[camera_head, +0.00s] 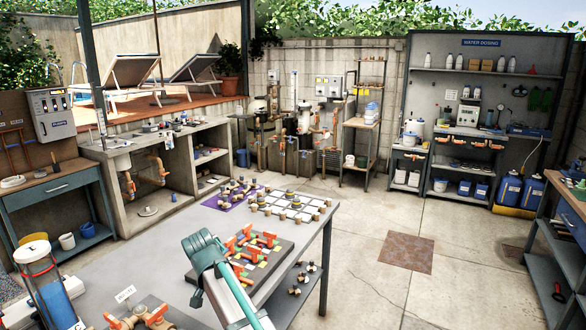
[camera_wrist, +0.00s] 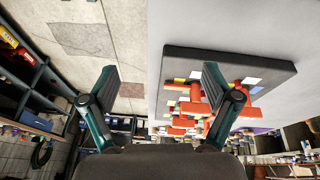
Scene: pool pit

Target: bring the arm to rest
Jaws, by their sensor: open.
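My gripper (camera_wrist: 160,85) shows in the wrist view with its two dark green fingers spread wide apart and nothing between them. Beyond the fingers are pale floor on the left and the grey table top on the right. The right finger overlaps the view of a dark board (camera_wrist: 272,75) with orange-red handles and coloured squares, with no clear sign of contact. In the camera_head view my white and teal arm (camera_head: 222,280) reaches up from the bottom edge, in front of the grey table (camera_head: 160,248). Which part of that arm is the gripper is hard to tell there.
The table carries the dark board (camera_head: 283,268) of orange handles, a purple mat (camera_head: 217,203), a white grid with round pieces (camera_head: 290,207), a blue-filled cylinder (camera_head: 52,295) and brass pipework (camera_head: 140,316). Open floor (camera_head: 360,215) lies to the right, before shelves (camera_head: 480,130).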

